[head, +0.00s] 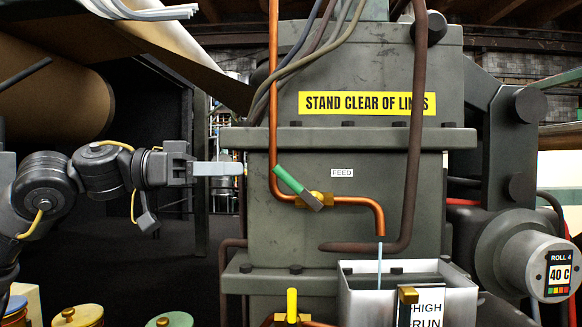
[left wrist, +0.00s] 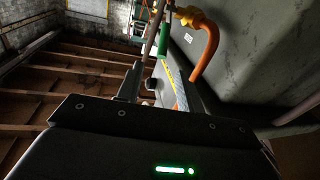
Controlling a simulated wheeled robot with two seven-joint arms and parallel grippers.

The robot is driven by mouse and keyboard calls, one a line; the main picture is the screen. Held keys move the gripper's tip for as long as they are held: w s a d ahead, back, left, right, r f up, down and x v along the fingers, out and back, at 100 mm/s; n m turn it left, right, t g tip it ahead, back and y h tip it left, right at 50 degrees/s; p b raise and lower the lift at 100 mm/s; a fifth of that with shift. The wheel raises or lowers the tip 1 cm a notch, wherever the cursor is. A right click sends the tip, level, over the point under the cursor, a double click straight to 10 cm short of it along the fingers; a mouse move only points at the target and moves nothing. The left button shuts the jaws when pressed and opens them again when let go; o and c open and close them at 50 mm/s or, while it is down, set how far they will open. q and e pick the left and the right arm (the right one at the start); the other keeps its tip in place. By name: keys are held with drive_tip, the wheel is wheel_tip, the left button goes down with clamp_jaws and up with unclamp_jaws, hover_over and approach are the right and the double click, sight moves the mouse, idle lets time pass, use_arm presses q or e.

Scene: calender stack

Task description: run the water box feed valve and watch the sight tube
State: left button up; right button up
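The feed valve has a green-sleeved lever (head: 289,181), tilted down to the right, on a brass body (head: 318,200) in a copper pipe under a FEED label. A thin pale water stream (head: 379,262) falls from the pipe's end into the open metal water box (head: 354,300). A brass-capped upright (head: 408,295), perhaps the sight tube, stands before a HIGH/RUN plate; its level cannot be read. My left gripper (head: 240,168) is left of the lever, apart from it. In the left wrist view its fingers (left wrist: 165,82) are spread, with the green lever (left wrist: 162,47) beyond. My right gripper is out of view.
A yellow-handled valve (head: 292,304) sits below, left of the box. A dark red pipe (head: 418,130) runs down right of the feed pipe. Lidded pots (head: 78,316) stand at lower left. A roll end marked ROLL 4 (head: 530,262) juts out at right.

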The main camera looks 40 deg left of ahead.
sight(278, 169)
use_arm(q)
drive_tip(key=p+x, duration=0.7)
drive_tip(key=x, duration=0.1)
drive_tip(key=shift+w+d, duration=0.1)
drive_tip(key=shift+w, duration=0.3)
drive_tip(key=shift+w+d+p, duration=0.3)
drive_tip(key=shift+d+p, duration=0.05)
drive_tip(key=shift+p, duration=0.3)
drive_tip(key=shift+w+d+p, duration=0.3)
drive_tip(key=shift+w, duration=0.05)
drive_tip(key=shift+c, duration=0.5)
clamp_jaws()
